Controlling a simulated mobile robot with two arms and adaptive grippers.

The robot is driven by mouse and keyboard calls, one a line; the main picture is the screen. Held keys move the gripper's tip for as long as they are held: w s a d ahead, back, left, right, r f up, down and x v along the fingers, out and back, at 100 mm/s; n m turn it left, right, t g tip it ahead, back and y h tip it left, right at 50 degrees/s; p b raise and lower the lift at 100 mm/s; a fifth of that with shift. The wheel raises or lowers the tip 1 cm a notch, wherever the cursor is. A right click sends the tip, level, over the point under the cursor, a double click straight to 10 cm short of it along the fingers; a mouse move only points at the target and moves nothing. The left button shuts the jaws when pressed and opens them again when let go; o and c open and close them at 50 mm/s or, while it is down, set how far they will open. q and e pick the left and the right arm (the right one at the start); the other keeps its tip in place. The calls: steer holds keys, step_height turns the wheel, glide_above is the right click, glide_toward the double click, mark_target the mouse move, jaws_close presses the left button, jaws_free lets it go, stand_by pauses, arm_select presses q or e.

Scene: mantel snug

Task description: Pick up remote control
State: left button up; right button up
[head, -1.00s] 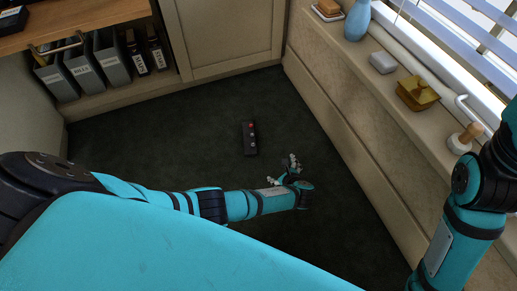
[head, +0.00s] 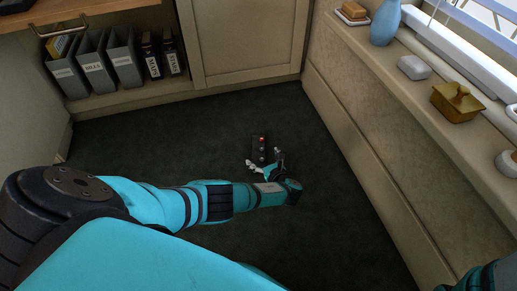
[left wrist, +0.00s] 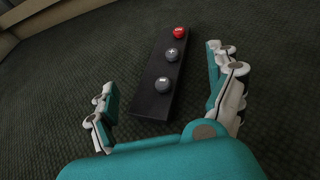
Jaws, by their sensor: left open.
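The remote control (head: 258,147) is a black bar with one red and two grey buttons, lying on the dark carpet. In the left wrist view the remote control (left wrist: 164,75) lies between and just beyond my open fingers, its red button at the far end. My left gripper (head: 266,163) is open and empty, close to the remote's near end in the head view. It also shows in the left wrist view (left wrist: 168,98), with one finger on each side. My right gripper is not in view; only a bit of my right arm shows at the bottom right.
A cabinet (head: 245,38) and a shelf with grey file holders (head: 94,63) and dark binders stand at the back. A sill (head: 400,85) on the right bears a blue vase (head: 385,22), a white soap-like block (head: 414,67) and a golden dish (head: 457,102). Carpet around the remote is clear.

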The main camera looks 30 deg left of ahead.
mark_target(255, 146)
arm_select(q)
steer(key=b+x, duration=0.4)
steer(key=x, duration=0.1)
steer(key=shift+w+r, duration=0.1)
steer(key=shift+r, duration=0.05)
steer(key=shift+w+a, duration=0.15)
steer(key=shift+r, duration=0.15)
